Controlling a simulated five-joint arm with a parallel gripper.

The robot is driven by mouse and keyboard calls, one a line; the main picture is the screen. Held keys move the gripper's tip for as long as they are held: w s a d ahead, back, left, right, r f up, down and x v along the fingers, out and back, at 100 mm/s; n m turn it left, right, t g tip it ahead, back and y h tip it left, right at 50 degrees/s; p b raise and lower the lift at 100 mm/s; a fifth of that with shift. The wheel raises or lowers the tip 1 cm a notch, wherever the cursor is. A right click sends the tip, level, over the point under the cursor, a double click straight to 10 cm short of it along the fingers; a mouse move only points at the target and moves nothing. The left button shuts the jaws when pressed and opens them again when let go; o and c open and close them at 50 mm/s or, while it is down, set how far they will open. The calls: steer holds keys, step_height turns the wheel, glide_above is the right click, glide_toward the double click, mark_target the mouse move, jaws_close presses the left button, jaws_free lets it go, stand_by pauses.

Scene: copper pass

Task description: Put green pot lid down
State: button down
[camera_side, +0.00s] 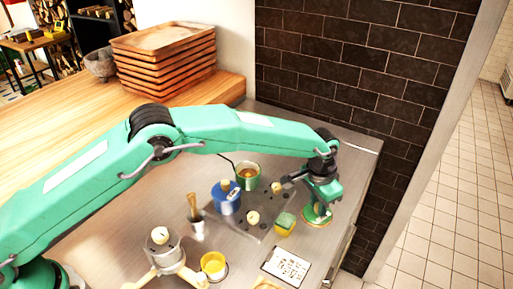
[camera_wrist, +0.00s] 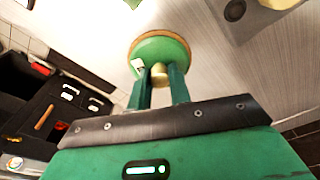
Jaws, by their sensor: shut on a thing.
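The green pot lid (camera_side: 316,216), round with a tan-brown rim, is at the right side of the steel counter in the side view. It also shows in the wrist view (camera_wrist: 170,46), with its brass-coloured knob between the fingers. My gripper (camera_side: 318,203) is above the lid and shut on the knob; its fingers also show in the wrist view (camera_wrist: 162,82). I cannot tell whether the lid touches the counter. A green pot (camera_side: 240,184) stands open with brown contents, behind a blue pot (camera_side: 226,203), left of the lid.
A yellow-and-green block (camera_side: 285,224) and a printed card (camera_side: 287,267) lie near the lid. A yellow cup (camera_side: 213,267) and a metal cup with a brush (camera_side: 197,225) stand further left. Stacked trays (camera_side: 165,60) are at the back. The counter's right edge (camera_side: 352,232) is close.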

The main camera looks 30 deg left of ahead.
mark_target(313, 213)
steer(key=shift+f, duration=0.15)
steer(key=c, duration=1.3)
jaws_free()
steer(key=r, duration=0.8)
steer(key=s+r, duration=0.1)
steer(key=r, duration=0.3)
steer(key=shift+a+r, duration=0.15)
steer(key=shift+a, duration=0.2)
